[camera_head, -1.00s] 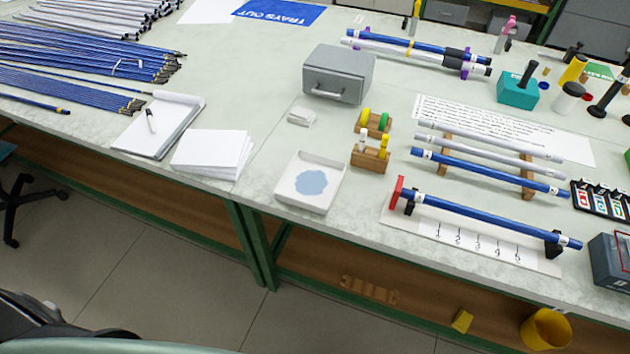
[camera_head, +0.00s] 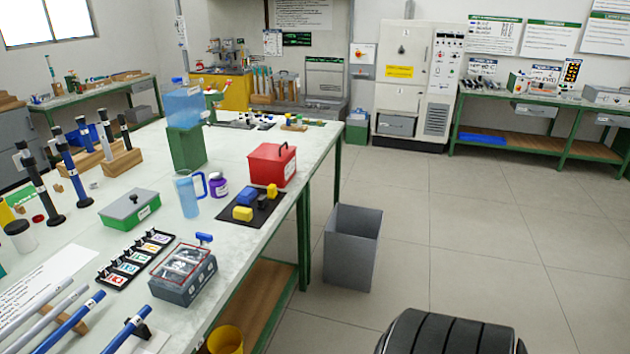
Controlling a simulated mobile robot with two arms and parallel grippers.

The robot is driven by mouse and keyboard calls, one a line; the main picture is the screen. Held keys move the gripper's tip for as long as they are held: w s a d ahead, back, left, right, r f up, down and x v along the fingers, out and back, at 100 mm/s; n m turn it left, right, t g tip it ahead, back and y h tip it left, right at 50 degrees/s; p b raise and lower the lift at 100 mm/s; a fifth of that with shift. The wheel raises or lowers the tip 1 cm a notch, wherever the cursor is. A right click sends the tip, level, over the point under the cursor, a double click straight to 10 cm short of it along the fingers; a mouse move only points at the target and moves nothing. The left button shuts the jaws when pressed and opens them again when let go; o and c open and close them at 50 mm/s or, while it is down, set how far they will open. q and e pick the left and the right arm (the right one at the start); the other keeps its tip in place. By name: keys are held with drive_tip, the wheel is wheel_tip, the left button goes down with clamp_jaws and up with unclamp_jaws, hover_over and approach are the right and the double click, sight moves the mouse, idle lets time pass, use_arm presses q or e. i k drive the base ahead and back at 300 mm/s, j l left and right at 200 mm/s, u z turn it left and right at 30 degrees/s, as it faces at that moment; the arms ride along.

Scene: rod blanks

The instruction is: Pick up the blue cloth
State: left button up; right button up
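I cannot make out a blue cloth for certain in the head view. A small blue item (camera_head: 247,198) lies on a black mat (camera_head: 262,216) near the bench's right edge, beside small yellow pieces; it looks more like a block than a cloth. The white tray with a flat light-blue patch, seen earlier, is out of view. Neither of my grippers shows.
On the bench stand a red box (camera_head: 272,165), a clear blue jug (camera_head: 188,193), a green-and-grey box (camera_head: 130,208) and a clear-lidded case (camera_head: 183,272). A grey bin (camera_head: 352,246) stands on the floor at the bench's right. Open floor lies further right.

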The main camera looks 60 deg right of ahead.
sight(246, 196)
drive_tip(key=z, duration=1.45)
drive_tip(key=i+l, duration=0.3)
